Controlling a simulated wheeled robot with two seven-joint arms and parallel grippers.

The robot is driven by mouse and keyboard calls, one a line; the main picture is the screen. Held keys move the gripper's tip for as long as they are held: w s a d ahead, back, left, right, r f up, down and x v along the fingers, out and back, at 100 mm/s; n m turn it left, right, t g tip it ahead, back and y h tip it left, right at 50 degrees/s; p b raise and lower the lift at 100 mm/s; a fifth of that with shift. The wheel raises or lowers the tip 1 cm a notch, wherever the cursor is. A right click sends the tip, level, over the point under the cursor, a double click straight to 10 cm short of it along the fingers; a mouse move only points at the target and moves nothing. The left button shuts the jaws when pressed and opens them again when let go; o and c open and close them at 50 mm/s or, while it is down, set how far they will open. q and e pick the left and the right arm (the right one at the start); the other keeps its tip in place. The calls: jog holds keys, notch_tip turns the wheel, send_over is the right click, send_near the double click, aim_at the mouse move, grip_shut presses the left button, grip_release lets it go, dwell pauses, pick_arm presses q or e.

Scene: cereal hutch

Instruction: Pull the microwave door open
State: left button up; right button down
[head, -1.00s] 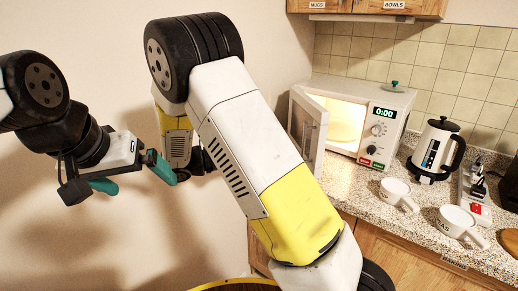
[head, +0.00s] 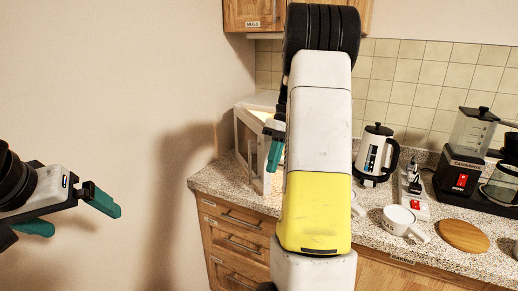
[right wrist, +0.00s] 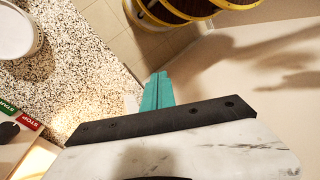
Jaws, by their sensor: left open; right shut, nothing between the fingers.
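The white microwave (head: 258,100) stands at the left end of the counter, mostly hidden behind my right arm in the head view. Its door (head: 241,146) stands open, swung out toward the counter's front. My right gripper (head: 274,152) is shut and empty, in front of the lit opening; whether it touches the door I cannot tell. In the right wrist view its teal fingers (right wrist: 157,91) are together, with the microwave's STOP button (right wrist: 26,121) at the lower left. My left gripper (head: 76,214) is open and empty in free air at the left, far from the microwave.
A kettle (head: 374,154), a power strip (head: 413,202), a white mug (head: 399,220), a round wooden board (head: 463,236) and a coffee maker (head: 465,160) stand on the speckled counter (head: 218,177). A cabinet labelled MUGS (head: 252,14) hangs above. The left side by the wall is free.

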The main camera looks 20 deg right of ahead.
jog(key=w+d+r+m+t+y, duration=0.1)
jog(key=w+d+r+t, duration=0.2)
jog(key=d, duration=0.4)
jog(key=w+d+r+m+t+y, duration=0.1)
jog(key=w+d+r+m+t, duration=0.1)
jog(key=d+r+t, duration=0.4)
jog(key=w+a+f+g, duration=0.2)
jog(key=w+a+f, duration=0.1)
jog(key=a+f, duration=0.4)
jog(key=shift+w+f, duration=0.3)
jog(key=shift+f, duration=0.65)
jog(key=shift+a, duration=0.1)
